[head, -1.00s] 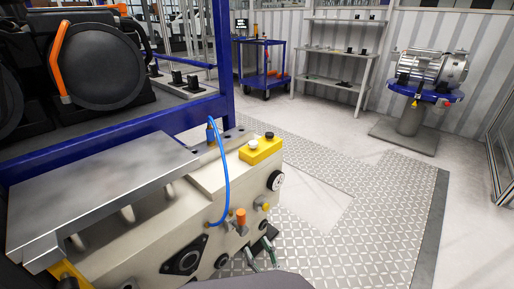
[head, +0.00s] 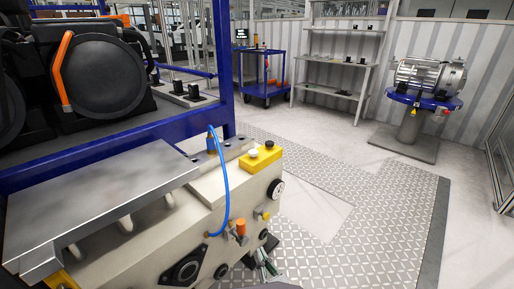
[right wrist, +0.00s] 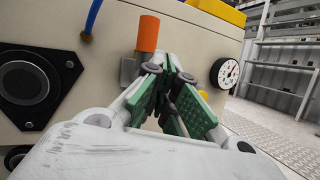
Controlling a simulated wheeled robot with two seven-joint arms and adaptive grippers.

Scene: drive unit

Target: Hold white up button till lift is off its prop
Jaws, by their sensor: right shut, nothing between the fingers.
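The beige lift (head: 165,235) with its steel top plate (head: 90,205) fills the lower left of the head view. A yellow button box (head: 264,160) sits on its far end, with a white button (head: 253,153) and a black button (head: 269,144). The box's underside edge shows at the top of the right wrist view (right wrist: 218,11). My right gripper (head: 265,258) is shut and empty, low beside the lift's side face, below and apart from the box. Its green-padded fingers (right wrist: 172,62) show beside the orange knob (right wrist: 148,33). I cannot make out the prop. My left gripper is out of view.
A blue hose (head: 226,180) arches over the lift's side. A round gauge (right wrist: 225,72) and the orange knob project from the side face. A blue frame (head: 120,130) holding black units stands behind. The checkered floor (head: 375,215) to the right is clear.

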